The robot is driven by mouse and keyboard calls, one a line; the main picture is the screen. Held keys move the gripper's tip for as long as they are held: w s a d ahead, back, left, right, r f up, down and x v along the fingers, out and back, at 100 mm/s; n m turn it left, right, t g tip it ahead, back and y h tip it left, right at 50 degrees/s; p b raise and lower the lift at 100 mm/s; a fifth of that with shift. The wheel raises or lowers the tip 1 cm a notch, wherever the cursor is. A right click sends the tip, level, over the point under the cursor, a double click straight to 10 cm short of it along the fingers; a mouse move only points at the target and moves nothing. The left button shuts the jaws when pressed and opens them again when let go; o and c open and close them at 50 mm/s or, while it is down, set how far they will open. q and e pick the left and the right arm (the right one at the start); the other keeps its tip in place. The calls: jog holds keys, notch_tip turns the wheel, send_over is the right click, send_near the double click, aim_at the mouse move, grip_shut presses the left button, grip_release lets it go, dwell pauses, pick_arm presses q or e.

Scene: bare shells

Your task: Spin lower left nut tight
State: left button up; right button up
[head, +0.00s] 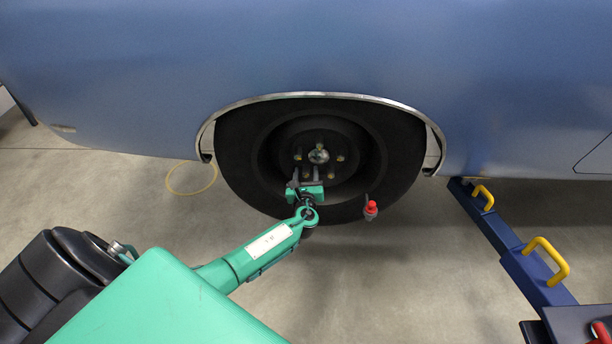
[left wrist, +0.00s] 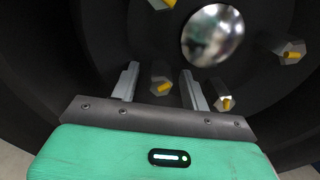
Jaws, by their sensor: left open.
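The wheel (head: 235,165) has a shiny round hub (head: 319,156) with several nuts around it, each with a yellow stud end. The lower left nut (head: 307,173) is just above my left gripper (head: 305,181), which partly covers that area. In the left wrist view, the lower left nut (left wrist: 161,78) shows between the two open fingers of my left gripper (left wrist: 160,78). There is a gap on both sides, and the fingers do not appear to touch it. The lower right nut (left wrist: 221,94) is just right of the right finger. My right gripper is not in view.
The blue car body (head: 330,50) overhangs the wheel. A small red-topped object (head: 371,208) is by the tyre's lower right. A blue lift arm (head: 520,258) with yellow handles is at right. A yellow ring (head: 192,192) lies on the floor at left.

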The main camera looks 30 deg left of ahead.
pick_arm(q)
jog(key=v, duration=1.4)
jog(key=s+f+n+g+h+p, duration=0.1)
jog(key=s+f+n+g+h, duration=0.15)
jog(key=s+f, duration=0.5)
jog(key=s+f+n+g+h+p, duration=0.1)
jog(key=s+f+n+g+p, duration=0.2)
jog(key=f, duration=0.8)
jog(key=s+f+n+g+h, duration=0.2)
jog(key=s+f+n+g, duration=0.15)
jog(key=s+f, duration=0.4)
jog(key=s+d+f+n+g+h+p, duration=0.1)
jog(key=s+f+n, duration=0.3)
jog(key=s, duration=0.6)
jog(key=s+d+f+n+g+h+p, duration=0.1)
jog(key=s+d+f+n+g+p, duration=0.1)
jog(key=s+d+f+n, duration=0.2)
jog(key=s+d+f+n+g+h+p, duration=0.1)
jog(key=s+f+n, duration=0.4)
jog(key=s, duration=1.1)
jog(key=d+n+g+h, duration=0.1)
jog(key=d+n, duration=0.1)
jog(key=n, duration=0.1)
jog(key=shift+s+d+f, duration=0.2)
jog(key=shift+s+f, duration=0.2)
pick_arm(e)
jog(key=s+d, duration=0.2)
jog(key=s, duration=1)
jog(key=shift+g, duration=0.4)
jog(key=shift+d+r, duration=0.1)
